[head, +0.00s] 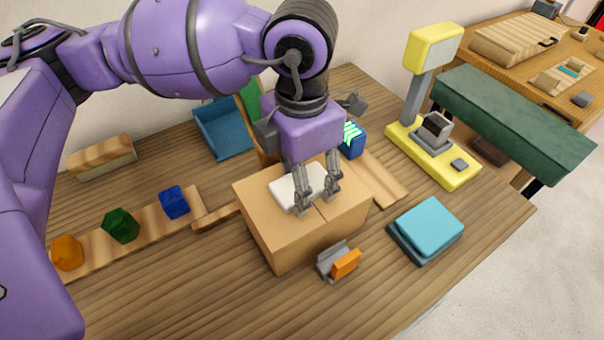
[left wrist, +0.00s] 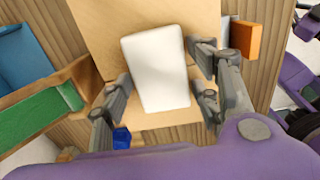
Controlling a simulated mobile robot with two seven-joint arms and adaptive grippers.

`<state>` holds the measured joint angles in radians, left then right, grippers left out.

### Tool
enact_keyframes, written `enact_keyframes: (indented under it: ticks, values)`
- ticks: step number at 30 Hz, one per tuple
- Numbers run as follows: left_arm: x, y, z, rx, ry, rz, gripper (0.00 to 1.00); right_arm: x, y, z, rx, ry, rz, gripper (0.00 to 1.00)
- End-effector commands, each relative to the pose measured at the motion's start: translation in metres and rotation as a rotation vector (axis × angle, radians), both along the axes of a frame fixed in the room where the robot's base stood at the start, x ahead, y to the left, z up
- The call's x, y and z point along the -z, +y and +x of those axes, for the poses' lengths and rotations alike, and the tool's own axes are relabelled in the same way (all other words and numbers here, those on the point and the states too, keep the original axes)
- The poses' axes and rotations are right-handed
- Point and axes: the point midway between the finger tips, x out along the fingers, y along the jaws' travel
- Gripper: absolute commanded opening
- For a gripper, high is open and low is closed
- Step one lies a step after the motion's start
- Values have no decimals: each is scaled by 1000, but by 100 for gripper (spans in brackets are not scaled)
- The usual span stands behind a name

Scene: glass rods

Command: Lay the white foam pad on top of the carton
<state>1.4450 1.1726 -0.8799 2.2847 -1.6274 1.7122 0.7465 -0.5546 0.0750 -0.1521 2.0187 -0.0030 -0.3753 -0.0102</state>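The white foam pad (head: 287,190) lies flat on the top face of the carton (head: 282,235), near its middle. In the left wrist view the pad (left wrist: 157,68) shows as a pale rectangle over the carton (left wrist: 112,25). My left gripper (head: 317,200) points down over the carton's top. Its fingers (left wrist: 160,75) stand on either side of the pad, with a thin gap seeming to show beside it, so it looks open. In the head view the gripper hides part of the pad. My right gripper is not in view.
A grey holder with an orange block (head: 346,263) stands close in front of the carton. Teal pads (head: 428,226) lie to the right, and a yellow scale-like stand (head: 433,150) is behind them. A strip with coloured blocks (head: 120,225) lies left.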

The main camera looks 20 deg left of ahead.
Motion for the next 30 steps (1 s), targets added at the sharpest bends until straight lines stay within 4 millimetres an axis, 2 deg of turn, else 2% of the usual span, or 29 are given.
enact_keyframes:
  ticks: [10, 14, 17, 24, 30]
  values:
    - [-2, 0, 0, 0, -1, 0, 66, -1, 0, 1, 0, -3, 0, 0]
    - [-11, 0, 1, 0, -4, -2, 66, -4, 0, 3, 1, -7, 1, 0]
    - [-27, -1, 1, -1, -4, -2, 66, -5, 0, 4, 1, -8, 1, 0]
    - [-80, -1, 1, -1, -6, -2, 66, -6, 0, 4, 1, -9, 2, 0]
    - [-112, -1, 1, 0, -2, 0, 66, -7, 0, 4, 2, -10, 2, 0]
